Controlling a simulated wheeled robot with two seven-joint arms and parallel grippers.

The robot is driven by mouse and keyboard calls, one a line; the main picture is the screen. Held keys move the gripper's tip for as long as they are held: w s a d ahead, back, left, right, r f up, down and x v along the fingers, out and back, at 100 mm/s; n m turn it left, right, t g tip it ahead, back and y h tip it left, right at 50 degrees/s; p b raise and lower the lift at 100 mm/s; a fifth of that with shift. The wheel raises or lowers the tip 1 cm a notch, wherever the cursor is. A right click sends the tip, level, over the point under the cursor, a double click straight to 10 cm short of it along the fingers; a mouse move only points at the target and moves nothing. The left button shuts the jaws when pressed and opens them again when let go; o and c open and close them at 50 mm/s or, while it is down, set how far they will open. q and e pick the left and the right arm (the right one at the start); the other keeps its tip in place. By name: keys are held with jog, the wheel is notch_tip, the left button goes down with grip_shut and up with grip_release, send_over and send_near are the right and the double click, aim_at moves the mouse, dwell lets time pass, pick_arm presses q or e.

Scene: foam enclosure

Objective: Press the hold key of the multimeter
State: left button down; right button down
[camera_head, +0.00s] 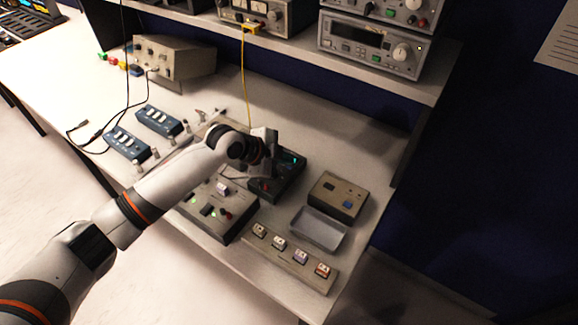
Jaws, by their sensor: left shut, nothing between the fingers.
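The multimeter (290,178) is a dark box with a small cyan-lit display, lying on the bench near the middle of the view. My left arm comes in from the lower left, and my left gripper (262,180) is over the left part of the multimeter. The gripper is shut and empty, pointing down. The gripper and wrist hide part of the multimeter's face, and I cannot make out the hold key or tell whether the fingertips touch it. My right gripper is not in view.
A grey control box (222,208) with switches stands in front of the multimeter. Right of it are a beige box (338,196), an empty grey tray (319,230) and a strip of keys (291,257). Blue switch boxes (158,120) lie left. A shelf of instruments (369,45) overhangs the back.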

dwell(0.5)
pick_arm(q)
jog(key=shift+f+b, duration=0.3)
jog(key=shift+f, duration=0.1)
jog(key=shift+f+b, duration=0.3)
jog(key=shift+f, duration=0.1)
dwell(0.4)
jog(key=shift+r, duration=0.1)
jog(key=shift+r+p, duration=0.65)
jog(key=shift+r, duration=0.05)
notch_tip(320, 180, up, 5)
jog(key=p, duration=0.4)
dwell(0.4)
